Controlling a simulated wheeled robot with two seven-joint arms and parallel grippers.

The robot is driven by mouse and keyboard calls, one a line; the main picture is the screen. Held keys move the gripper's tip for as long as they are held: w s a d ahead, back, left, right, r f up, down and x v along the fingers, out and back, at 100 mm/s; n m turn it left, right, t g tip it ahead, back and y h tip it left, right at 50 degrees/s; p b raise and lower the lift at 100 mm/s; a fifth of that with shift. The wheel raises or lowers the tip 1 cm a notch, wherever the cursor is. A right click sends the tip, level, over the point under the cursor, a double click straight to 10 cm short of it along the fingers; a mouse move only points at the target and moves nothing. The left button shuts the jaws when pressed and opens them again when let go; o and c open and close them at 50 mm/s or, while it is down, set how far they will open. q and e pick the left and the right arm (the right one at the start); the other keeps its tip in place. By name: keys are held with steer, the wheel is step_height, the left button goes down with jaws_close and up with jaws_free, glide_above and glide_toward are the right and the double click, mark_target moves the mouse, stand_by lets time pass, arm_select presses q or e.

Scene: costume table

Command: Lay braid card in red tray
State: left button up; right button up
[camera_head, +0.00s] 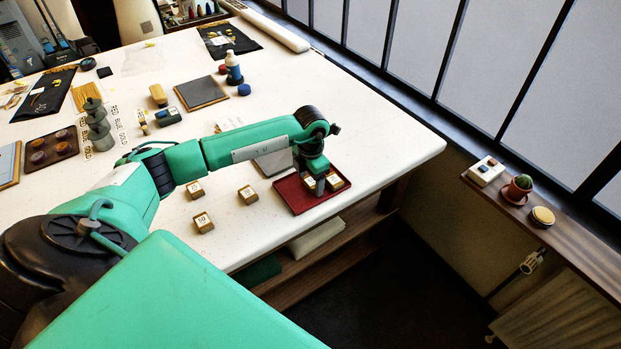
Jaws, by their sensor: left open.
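The red tray (288,191) lies near the table's right front edge. My left gripper (318,189) points down over the tray with its fingers open. Small wooden blocks with white labelled tops sit in the tray close to the fingers: one block (309,183) beside the left finger, another block (335,182) to the right. The gripper partly hides the tray. Three similar blocks stand on the bare table left of the tray: one (195,189), a second (248,194) and a third (203,222). Their labels are too small to read, so I cannot tell which is the braid card.
A grey flat panel (273,162) lies behind the tray, partly behind my arm. The table (370,120) is clear right of the bottle. A shelf (330,262) runs beneath.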

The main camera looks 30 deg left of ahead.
mark_target(311, 181)
arm_select(q)
steer(key=shift+r, duration=0.3)
step_height(311, 181, up, 12)
steer(key=b, duration=0.3)
steer(key=shift+f, duration=0.15)
